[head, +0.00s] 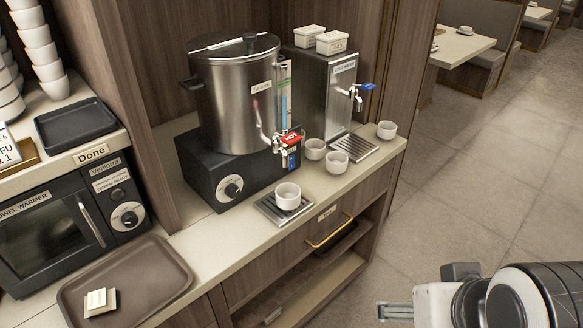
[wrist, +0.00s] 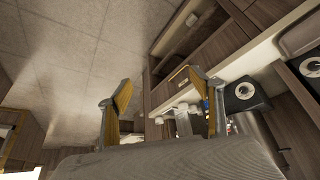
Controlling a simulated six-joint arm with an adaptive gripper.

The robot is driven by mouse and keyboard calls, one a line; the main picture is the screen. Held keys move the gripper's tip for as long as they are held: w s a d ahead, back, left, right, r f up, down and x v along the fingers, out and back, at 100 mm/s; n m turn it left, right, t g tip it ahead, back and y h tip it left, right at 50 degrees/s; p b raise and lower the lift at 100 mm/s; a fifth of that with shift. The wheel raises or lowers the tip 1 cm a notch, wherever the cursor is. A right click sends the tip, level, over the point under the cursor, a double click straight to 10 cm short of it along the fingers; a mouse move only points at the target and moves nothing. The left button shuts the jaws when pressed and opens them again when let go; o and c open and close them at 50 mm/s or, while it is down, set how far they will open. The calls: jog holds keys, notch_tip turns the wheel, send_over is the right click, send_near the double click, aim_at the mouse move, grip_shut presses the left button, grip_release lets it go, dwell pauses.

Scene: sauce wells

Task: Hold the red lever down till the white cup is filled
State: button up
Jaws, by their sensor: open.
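The red lever (head: 291,138) is on the tap at the front of a steel urn (head: 238,95), with a blue part (head: 292,160) just below it. A white cup (head: 288,195) stands upright on a drip tray (head: 267,209) below that tap. Its fill level is too small to tell, and no stream is visible. My gripper (wrist: 159,78) is open with nothing between its fingers. In the head view it is at the lower right, over the floor, well apart from the lever and cup.
Three more white cups (head: 336,161) stand right of the urn, near a second dispenser (head: 325,88) with a blue lever (head: 368,86) and drip tray. A brown tray (head: 172,257) lies at the lower left. The aisle floor (head: 470,180) is clear.

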jog(key=shift+w+d+f, duration=0.1)
jog(key=shift+f, duration=0.15)
jog(key=c, duration=1.2)
jog(key=shift+d+f, duration=0.1)
jog(key=shift+f, duration=0.15)
grip_shut()
jog(key=w+d+h, duration=0.3)
jog(key=w+d, duration=0.6)
jog(key=w, duration=0.5)
jog(key=w+r+n+t, duration=0.25)
jog(key=w+t, duration=0.25)
jog(key=w, duration=0.9)
jog(key=w+a+r+n+t+y, duration=0.2)
jog(key=w+a+r+n+y, duration=0.2)
jog(key=w+a+y, duration=0.3)
jog(key=s+a+r+n+g+y, duration=0.1)
jog(key=a+r+y, duration=0.1)
jog(key=a, duration=0.4)
jog(key=s+a+r+n+y, duration=0.1)
jog(key=s+a+r+y, duration=0.1)
jog(key=a, duration=0.5)
jog(key=r+y, duration=0.1)
jog(key=y, duration=0.1)
jog(key=shift+a+g+y, duration=0.3)
jog(key=shift+g+y, duration=0.1)
